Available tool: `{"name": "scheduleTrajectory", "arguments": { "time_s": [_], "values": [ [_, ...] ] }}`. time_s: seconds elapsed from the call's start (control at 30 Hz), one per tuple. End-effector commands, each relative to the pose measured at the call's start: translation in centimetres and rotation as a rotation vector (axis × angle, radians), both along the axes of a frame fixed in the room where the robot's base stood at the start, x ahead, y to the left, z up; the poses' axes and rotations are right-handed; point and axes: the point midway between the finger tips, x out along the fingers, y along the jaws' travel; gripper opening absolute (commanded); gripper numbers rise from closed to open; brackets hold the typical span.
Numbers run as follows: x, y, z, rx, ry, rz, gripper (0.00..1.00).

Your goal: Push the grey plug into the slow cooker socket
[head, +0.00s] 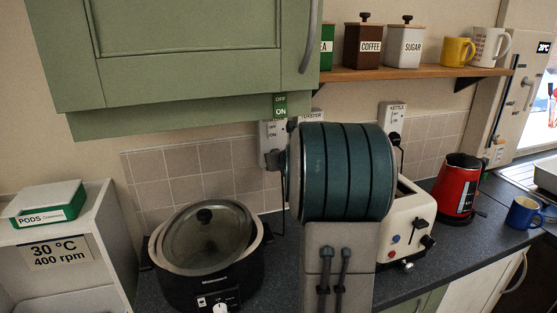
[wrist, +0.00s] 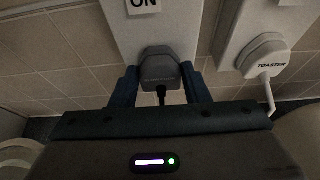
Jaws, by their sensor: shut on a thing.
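The grey plug (wrist: 160,68) is between the two dark blue fingers of my gripper (wrist: 158,84) in the wrist view. The gripper is shut on it, a finger at each side. Its dark cable leaves from the near side. The plug is at the lower part of a white socket plate (wrist: 123,34) with an ON label; I cannot tell whether it is fully seated. In the head view the socket plate (head: 268,134) shows on the tiled wall, left of my arm, which hides most of the gripper. The black slow cooker (head: 185,283) stands on the counter below.
A white toaster plug (wrist: 264,55) sits in the socket plate to the right. A cream toaster (head: 408,225) and a red kettle (head: 460,185) stand right of my arm. A green cupboard (head: 190,45) hangs above the sockets.

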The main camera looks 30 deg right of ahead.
Motion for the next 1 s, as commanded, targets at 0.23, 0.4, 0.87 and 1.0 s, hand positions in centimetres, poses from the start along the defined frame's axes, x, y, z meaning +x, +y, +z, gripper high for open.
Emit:
{"name": "scheduleTrajectory", "arguments": {
  "time_s": [0.23, 0.4, 0.87, 1.0],
  "values": [
    [0.5, -0.1, 0.0, -0.001, 0.0, 0.001, 0.05],
    [0.8, -0.2, 0.1, -0.002, -0.001, 0.002, 0.05],
    [0.7, -0.2, 0.1, -0.001, 0.0, 0.0, 0.67],
    [-0.3, 0.1, 0.6, -0.002, -0.001, -0.001, 0.67]
  ]
}}
